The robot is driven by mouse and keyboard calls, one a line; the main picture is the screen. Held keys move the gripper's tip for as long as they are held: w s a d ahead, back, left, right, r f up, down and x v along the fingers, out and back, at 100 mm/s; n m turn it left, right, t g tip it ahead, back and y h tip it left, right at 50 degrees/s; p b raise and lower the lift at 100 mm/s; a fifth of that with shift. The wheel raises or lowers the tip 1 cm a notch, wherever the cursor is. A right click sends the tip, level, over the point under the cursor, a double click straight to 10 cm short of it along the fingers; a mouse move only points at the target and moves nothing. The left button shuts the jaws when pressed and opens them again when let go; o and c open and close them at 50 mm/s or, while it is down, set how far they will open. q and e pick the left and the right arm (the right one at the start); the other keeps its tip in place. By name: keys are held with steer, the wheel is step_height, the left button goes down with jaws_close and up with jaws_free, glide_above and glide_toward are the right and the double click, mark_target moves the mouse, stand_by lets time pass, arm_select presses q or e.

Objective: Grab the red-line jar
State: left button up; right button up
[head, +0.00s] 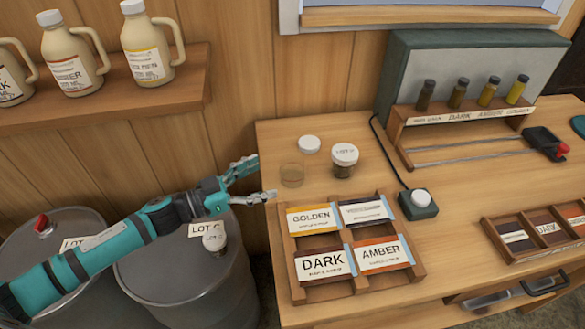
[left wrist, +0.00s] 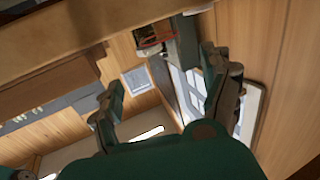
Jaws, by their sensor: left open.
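A small clear open jar (head: 292,175) with a pale amber tint stands at the back left of the wooden table. Just right of it is a jar with a white lid marked with a lot label (head: 344,158) and dark contents. I cannot make out a red line on either jar. My left gripper (head: 256,182) is open and empty at the table's left edge, its fingertips pointing at the open jar, a short gap away. In the left wrist view the two fingers (left wrist: 165,95) are spread with nothing between them; no jar can be made out there.
A loose white lid (head: 309,144) lies behind the jars. A wooden card tray (head: 416,265) is in front, and a small box with a white knob (head: 418,203) is to the right. A vial rack (head: 400,135) stands behind. Drums (head: 180,260) stand below left; a jug shelf (head: 110,105) is above.

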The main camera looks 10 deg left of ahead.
mark_target(282, 166)
arm_select(q)
steer(key=x, duration=0.3)
steer(key=shift+w+d, duration=0.2)
steer(key=x, duration=0.1)
steer(key=p+x, duration=0.1)
steer(key=x, duration=0.1)
steer(key=r+p+x, duration=0.1)
steer(key=shift+w+d, duration=0.1)
steer(key=shift+w, duration=0.35)
steer(key=shift+w+d+f, duration=0.15)
steer(key=shift+w+d, duration=0.1)
steer(key=shift+d, duration=0.05)
steer(key=shift+s+a, duration=0.1)
steer(key=shift+c, duration=0.3)
steer(key=shift+c, duration=1)
steer(key=c, duration=1.1)
